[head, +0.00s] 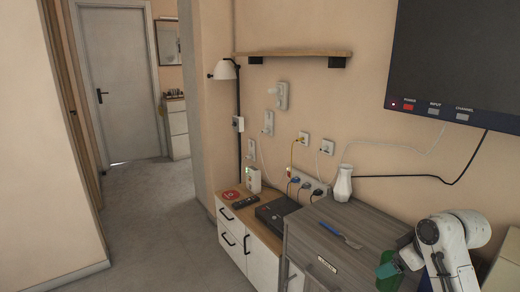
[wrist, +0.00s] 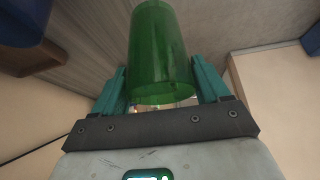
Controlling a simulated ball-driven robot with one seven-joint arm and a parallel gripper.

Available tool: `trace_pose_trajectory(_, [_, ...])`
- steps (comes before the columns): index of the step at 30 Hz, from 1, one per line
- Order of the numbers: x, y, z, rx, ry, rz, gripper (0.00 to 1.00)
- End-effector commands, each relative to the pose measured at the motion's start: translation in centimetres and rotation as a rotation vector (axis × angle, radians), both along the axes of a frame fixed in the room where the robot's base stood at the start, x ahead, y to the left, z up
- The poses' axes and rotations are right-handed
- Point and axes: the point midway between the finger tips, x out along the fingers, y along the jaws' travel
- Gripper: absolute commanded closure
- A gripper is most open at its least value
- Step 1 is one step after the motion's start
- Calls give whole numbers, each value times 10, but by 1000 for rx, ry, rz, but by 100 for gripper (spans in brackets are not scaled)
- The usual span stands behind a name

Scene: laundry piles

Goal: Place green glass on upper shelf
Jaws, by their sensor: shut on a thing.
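The green glass (wrist: 160,50) is see-through and sits between the two teal fingers of my gripper (wrist: 158,74) in the wrist view. My gripper is shut on it. In the head view the green glass (head: 387,271) shows small at the lower right, in front of the grey-brown cabinet and partly cut off by the bottom edge. My gripper (head: 396,262) is beside it there, with part of the fingers hidden. The upper shelf (head: 293,53) is a wooden board on the wall, high and to the left of my gripper. Its top looks bare.
A grey-brown cabinet (head: 345,212) holds a white vase (head: 343,184) and a blue-handled utensil (head: 341,236). A wall lamp (head: 224,70) is left of the shelf, and a TV (head: 455,55) hangs to its right. Cables and plugs run along the wall. Open floor (head: 160,215) lies left.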

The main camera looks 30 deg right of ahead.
Motion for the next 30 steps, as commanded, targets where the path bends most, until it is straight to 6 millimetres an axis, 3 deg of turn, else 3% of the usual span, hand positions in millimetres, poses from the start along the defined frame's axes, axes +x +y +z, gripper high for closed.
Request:
trace_pose_trajectory(1, [15, 24, -20, 8, 3, -4, 62])
trace_pose_trajectory(3, [30, 51, -41, 7, 4, -22, 62])
trace_pose_trajectory(9, [59, 137, -99, 6, 4, -57, 62])
trace_pose_trajectory(14, [65, 213, -140, 5, 5, -61, 62])
trace_pose_trajectory(18, [59, 276, -168, 3, 4, -48, 62])
trace_pose_trajectory(21, [51, 313, -182, 2, 2, -32, 62])
trace_pose_trajectory(25, [40, 345, -193, 1, 1, -16, 62])
trace_pose_trajectory(30, [34, 361, -198, 0, -2, -7, 62])
